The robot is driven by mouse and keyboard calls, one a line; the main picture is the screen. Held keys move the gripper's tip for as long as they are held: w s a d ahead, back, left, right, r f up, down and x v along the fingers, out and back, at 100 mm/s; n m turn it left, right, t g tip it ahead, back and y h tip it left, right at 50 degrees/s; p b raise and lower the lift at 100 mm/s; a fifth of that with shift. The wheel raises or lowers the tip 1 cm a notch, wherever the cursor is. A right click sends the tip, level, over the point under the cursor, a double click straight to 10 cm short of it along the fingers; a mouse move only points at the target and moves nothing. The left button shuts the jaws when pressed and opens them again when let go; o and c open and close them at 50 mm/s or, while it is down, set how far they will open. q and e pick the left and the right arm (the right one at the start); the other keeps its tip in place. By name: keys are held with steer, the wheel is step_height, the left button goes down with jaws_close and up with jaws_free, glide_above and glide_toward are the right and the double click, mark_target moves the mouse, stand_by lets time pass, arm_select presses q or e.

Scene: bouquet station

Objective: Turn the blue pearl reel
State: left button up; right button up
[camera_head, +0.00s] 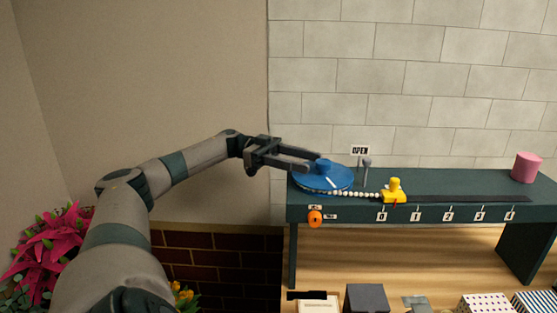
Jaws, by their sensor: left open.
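The blue pearl reel (313,182) lies flat at the left end of the dark green bench, with a blue knob (323,165) standing on it and a white mark on its top. A string of white pearls (360,194) runs from its front edge to a yellow slider (394,193) near the 0 label. My left gripper (318,162) is open, with its fingers over the reel at the knob. I cannot tell whether the fingers touch the knob. My right gripper is not in view.
The bench (450,186) carries a numbered scale on its front, an OPEN sign (360,150), a grey post (367,170) and a pink cylinder (527,167). An orange knob (315,219) sits on the front. Boxes (366,298) stand below. Pink flowers (50,245) are at left.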

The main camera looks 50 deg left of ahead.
arm_select(q)
steer(key=b+v, duration=0.2)
steer(key=v, duration=0.6)
steer(key=shift+a, duration=0.2)
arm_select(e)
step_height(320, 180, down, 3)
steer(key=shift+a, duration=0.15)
arm_select(q)
steer(key=shift+s, duration=0.1)
